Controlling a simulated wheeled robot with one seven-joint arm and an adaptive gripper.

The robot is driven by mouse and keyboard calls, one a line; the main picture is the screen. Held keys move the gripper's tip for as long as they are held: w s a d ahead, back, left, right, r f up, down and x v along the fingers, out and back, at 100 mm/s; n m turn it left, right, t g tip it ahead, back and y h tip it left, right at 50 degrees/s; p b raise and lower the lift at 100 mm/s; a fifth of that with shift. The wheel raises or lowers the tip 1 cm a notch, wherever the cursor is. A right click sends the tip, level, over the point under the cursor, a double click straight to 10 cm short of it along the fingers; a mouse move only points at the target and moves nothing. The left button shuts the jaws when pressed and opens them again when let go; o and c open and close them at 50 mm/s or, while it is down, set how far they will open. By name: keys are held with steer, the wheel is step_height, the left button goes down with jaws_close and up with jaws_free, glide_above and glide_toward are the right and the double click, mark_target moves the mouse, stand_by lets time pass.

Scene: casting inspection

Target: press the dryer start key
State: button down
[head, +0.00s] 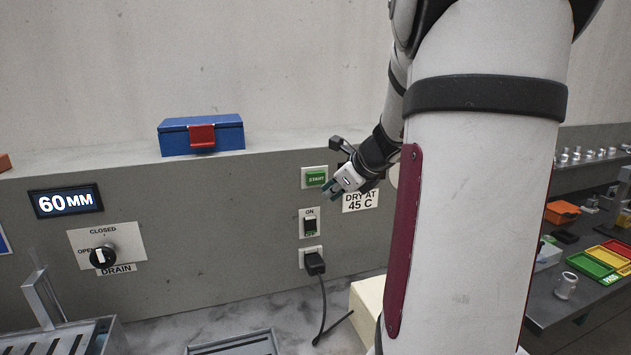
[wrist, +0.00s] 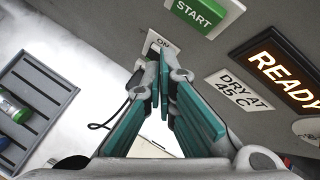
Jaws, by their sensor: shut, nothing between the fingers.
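The dryer start key is a green START key (head: 316,179) on a white plate on the grey wall panel. It also shows at the top of the wrist view (wrist: 198,13). My gripper (head: 329,188) is shut and empty, its fingertips close to the key's lower right in the head view. In the wrist view the teal-padded fingers (wrist: 163,78) come together below the key, over the ON switch plate. I cannot tell whether the fingertips touch anything. A lit READY display (wrist: 283,72) and a DRY AT 45 C label (wrist: 240,90) are right of the fingers.
Below the key are an ON/OFF switch (head: 310,225) and a plugged-in black plug (head: 314,263) with a hanging cord. A drain knob (head: 103,257) and a 60 MM display (head: 66,201) are left. A blue box (head: 180,140) stands on the ledge above.

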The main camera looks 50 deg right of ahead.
mark_target(324, 183)
steer(key=shift+w+d, duration=0.5)
steer(key=shift+w, duration=0.3)
steer(key=shift+w+d, duration=0.45)
steer(key=shift+w, duration=0.35)
stand_by(0.3)
steer(key=shift+w+d, duration=0.25)
steer(key=shift+w, duration=0.1)
steer(key=shift+w+d+p, duration=0.2)
steer(key=shift+w+p, duration=0.1)
steer(key=shift+p, duration=0.05)
stand_by(0.6)
stand_by(0.4)
steer(key=shift+s+a, duration=0.45)
steer(key=shift+s, duration=0.2)
steer(key=shift+s, duration=0.1)
steer(key=shift+s+a, duration=0.45)
steer(key=shift+s, duration=0.25)
steer(key=shift+s+a, duration=0.4)
steer(key=shift+s, duration=0.25)
steer(key=shift+s+a, duration=0.45)
steer(key=shift+s, duration=0.25)
